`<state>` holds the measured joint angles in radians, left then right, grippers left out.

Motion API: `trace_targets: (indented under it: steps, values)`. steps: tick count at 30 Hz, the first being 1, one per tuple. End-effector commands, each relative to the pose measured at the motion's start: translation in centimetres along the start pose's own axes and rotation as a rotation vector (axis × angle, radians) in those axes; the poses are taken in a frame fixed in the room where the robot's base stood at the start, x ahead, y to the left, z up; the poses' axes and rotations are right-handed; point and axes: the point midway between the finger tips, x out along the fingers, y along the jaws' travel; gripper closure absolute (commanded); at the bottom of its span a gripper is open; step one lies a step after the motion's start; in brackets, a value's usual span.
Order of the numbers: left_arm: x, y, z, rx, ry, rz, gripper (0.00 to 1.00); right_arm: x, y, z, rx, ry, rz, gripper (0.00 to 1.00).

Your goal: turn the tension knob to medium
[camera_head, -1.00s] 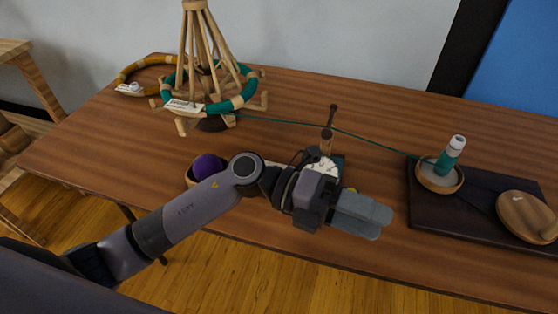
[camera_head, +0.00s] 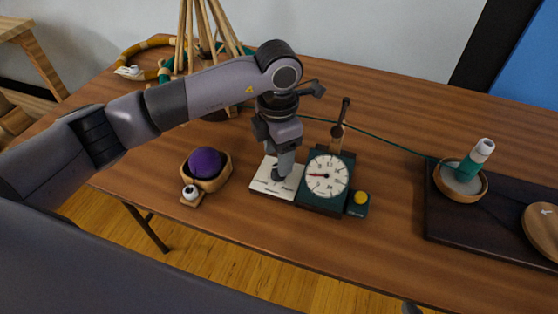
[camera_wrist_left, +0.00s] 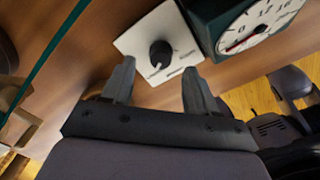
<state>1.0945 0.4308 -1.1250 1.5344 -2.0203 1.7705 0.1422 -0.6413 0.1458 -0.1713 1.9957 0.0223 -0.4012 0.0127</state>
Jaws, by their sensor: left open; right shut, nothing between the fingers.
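The tension knob (camera_wrist_left: 160,53) is a round black dial with a white pointer line, on a pale plate (camera_wrist_left: 140,42) beside the dial gauge. In the head view the plate (camera_head: 263,181) lies left of the gauge, and its printed labels are too small to read. My left gripper (camera_head: 281,173) points down over the plate and largely covers the knob there. In the left wrist view its open fingers (camera_wrist_left: 158,66) stand either side of the knob, with gaps visible. Only a dark tip, seemingly of my right gripper (camera_head: 410,308), shows at the bottom edge.
The green gauge (camera_head: 326,179) with a yellow button (camera_head: 361,198) stands right of the plate. A bowl with a purple ball (camera_head: 205,162) is to the left. A green thread (camera_head: 385,143) runs behind to a bowl (camera_head: 447,187) on a dark tray (camera_head: 434,222).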

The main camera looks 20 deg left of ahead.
Motion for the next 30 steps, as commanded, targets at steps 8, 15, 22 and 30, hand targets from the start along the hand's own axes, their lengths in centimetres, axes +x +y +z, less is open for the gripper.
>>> trace_targets:
  steps: [8,15,22,30]
  values:
    - [3.3,-0.1,0.0,0.001,-0.001,-0.002,0.41,0.0,0.0,0.3,-0.001,-0.007,0.001,1.0]
    - [3.6,-0.1,0.1,0.001,-0.003,-0.003,0.41,0.0,0.1,0.6,-0.001,-0.013,0.001,1.0]
    - [3.6,-0.1,0.1,0.001,-0.003,-0.003,0.93,0.0,0.1,0.6,-0.001,-0.012,0.002,1.0]
    - [3.5,-0.1,0.1,-0.011,-0.003,-0.003,0.97,0.0,0.1,0.4,0.0,-0.008,0.003,1.0]
